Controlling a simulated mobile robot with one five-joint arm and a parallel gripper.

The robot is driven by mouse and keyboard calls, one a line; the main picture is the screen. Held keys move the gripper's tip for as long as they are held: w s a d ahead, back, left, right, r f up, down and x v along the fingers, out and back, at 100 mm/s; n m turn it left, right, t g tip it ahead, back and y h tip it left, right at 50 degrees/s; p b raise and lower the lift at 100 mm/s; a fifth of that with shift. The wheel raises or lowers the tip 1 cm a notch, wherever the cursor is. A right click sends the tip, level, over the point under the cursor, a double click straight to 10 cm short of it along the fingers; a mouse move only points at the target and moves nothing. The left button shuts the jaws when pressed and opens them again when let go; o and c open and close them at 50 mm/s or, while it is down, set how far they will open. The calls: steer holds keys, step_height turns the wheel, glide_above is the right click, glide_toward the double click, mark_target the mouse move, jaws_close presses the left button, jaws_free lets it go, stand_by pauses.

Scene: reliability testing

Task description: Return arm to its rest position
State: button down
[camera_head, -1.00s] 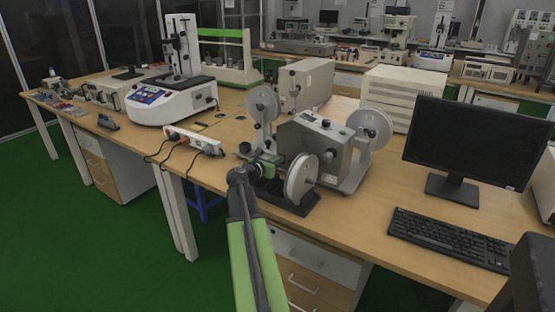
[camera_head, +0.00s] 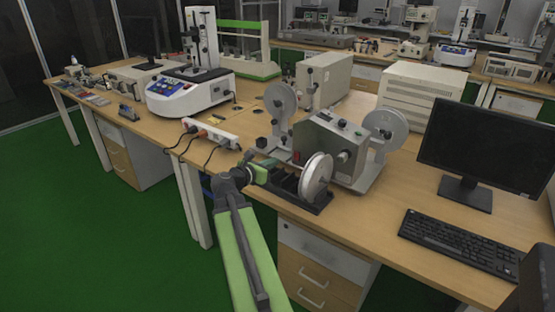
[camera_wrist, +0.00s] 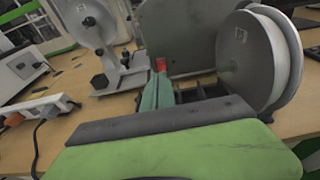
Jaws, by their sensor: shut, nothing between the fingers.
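My green and dark grey arm reaches up from the bottom of the head view to the bench's front edge. My gripper (camera_head: 268,164) is at its end, just left of the front white reel (camera_head: 316,177) of a grey reel machine (camera_head: 330,146). In the wrist view my gripper's green fingers (camera_wrist: 160,86) are together and hold nothing. The front reel (camera_wrist: 262,60) stands close on their right. I cannot tell whether the fingertips touch the machine's black base.
A white power strip (camera_head: 210,133) with plugged cables lies left of my gripper. A monitor (camera_head: 484,148) and black keyboard (camera_head: 462,242) stand at the right. A white test stand (camera_head: 190,92) is further back. The green floor (camera_head: 90,235) left of the bench is clear.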

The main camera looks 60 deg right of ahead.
stand_by(0.5)
steer(key=w+a+f+n+t+y, duration=0.1)
steer(key=w+a+f+t+y, duration=0.1)
steer(key=w+a, duration=0.65)
steer(key=w+a+f+n+t+y, duration=0.1)
steer(key=w+a+f+t, duration=0.15)
steer(key=w+a, duration=0.65)
steer(key=s+a+f+m+g+y, duration=0.1)
steer(key=a+f+m+y, duration=0.25)
steer(key=a, duration=0.55)
steer(key=s+a+f+m+y, duration=0.1)
steer(key=a+f+m+y, duration=0.2)
steer(key=a, duration=0.7)
steer(key=s+a+f+m+g+y, duration=0.1)
steer(key=s+a+f+m+y, duration=0.15)
steer(key=a+f, duration=0.45)
steer(key=s+a+m+g+y, duration=0.2)
steer(key=s+a+m+y, duration=0.25)
steer(key=a+m, duration=0.65)
step_height(320, 180, up, 15)
steer(key=p, duration=1.5)
steer(key=shift+s+a+h+p, duration=0.15)
steer(key=shift+a+h+p, duration=0.15)
steer(key=shift+h+p, duration=0.15)
